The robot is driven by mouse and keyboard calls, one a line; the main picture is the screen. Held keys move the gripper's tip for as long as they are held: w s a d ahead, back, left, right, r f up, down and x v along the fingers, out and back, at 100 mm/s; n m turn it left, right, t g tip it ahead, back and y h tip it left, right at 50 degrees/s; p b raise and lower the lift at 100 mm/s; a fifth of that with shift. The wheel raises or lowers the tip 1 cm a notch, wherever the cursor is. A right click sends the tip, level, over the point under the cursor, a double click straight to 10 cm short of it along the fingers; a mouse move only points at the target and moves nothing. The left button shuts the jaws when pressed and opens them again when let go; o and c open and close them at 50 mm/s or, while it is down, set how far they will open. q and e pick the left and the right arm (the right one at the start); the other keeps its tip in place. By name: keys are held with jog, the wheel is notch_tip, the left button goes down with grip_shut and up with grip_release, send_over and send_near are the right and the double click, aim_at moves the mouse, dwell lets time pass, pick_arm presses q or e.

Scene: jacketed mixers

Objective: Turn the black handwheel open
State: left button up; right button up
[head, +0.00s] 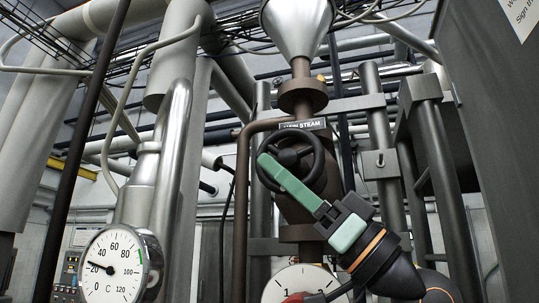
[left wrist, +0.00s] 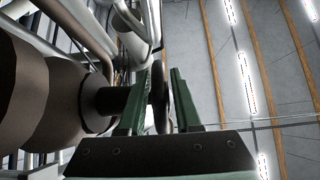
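The black handwheel (head: 290,160) sits on a brown valve body under the main steam sign. My left gripper (head: 268,163) reaches up to it from below right, and one green finger lies across the front of the wheel. In the left wrist view the handwheel (left wrist: 159,100) is seen nearly edge-on. The two green fingers of the left gripper (left wrist: 166,68) stand apart on either side of its rim, with a narrow gap showing beside it. A dark stem (left wrist: 110,101) joins the wheel to the valve body (left wrist: 70,105). My right gripper is not in view.
A temperature dial (head: 113,266) stands at the lower left, and another dial (head: 290,280) is below the valve. A metal funnel (head: 297,28) rises above it. Vertical pipes (head: 380,150) and a grey cabinet (head: 490,110) crowd the right side.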

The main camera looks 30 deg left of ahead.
pick_arm(q)
jog(key=shift+x, duration=1.1)
grip_shut()
